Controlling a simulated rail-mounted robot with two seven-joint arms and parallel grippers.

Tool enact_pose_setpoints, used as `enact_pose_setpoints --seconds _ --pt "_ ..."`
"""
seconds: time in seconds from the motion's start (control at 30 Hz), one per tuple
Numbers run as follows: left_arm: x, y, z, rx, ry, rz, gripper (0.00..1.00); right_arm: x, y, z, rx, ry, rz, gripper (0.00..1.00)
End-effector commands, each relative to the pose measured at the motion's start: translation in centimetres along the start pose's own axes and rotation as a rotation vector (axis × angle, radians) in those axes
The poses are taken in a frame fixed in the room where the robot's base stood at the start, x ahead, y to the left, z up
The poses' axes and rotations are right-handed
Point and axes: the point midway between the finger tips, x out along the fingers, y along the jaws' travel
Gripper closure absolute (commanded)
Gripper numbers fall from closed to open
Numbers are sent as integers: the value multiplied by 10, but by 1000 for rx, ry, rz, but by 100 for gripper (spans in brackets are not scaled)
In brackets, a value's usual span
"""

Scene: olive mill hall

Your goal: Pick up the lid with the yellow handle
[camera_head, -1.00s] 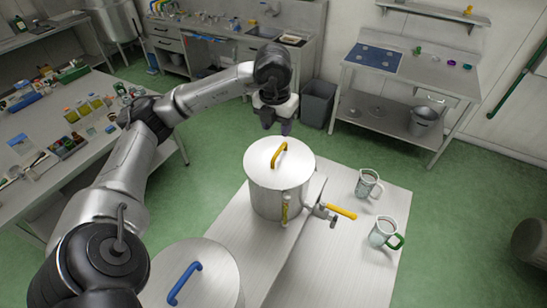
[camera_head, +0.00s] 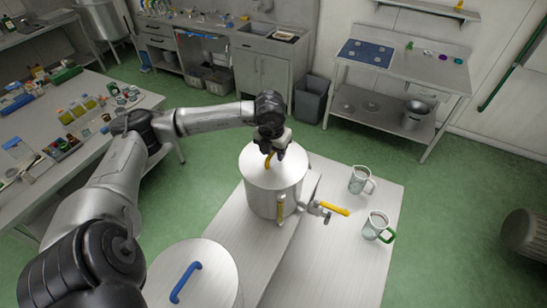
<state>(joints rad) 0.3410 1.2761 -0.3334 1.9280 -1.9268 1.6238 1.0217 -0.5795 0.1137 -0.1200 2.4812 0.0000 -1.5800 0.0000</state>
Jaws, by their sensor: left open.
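The lid with the yellow handle (camera_head: 256,175) sits on a steel pot on the pale table. Its yellow handle (camera_head: 268,163) stands up from the lid's middle, partly hidden by my gripper. My left gripper (camera_head: 271,156) is open, pointing down right at the handle. I cannot tell from this view whether its fingers are around the handle or just behind it. A second lid with a blue handle (camera_head: 222,262) is at the front left of the table. My right gripper is not in view.
The pot has a tap with a yellow lever (camera_head: 333,208) on its right. A clear jug (camera_head: 359,180) and a green-handled jug (camera_head: 376,226) stand to the right on the table (camera_head: 345,262). A side bench (camera_head: 22,195) with jars is at left.

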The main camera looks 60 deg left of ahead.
Motion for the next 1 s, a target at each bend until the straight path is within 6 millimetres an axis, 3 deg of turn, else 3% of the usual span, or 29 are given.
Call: enact_pose_setpoints --seconds 0.33,0.8,1.0 --pt "5 0 0 0 -1 1 56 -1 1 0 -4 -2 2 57" --pt "5 0 0 0 -1 1 100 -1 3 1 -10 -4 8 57" --pt "4 0 0 0 -2 0 100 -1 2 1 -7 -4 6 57"
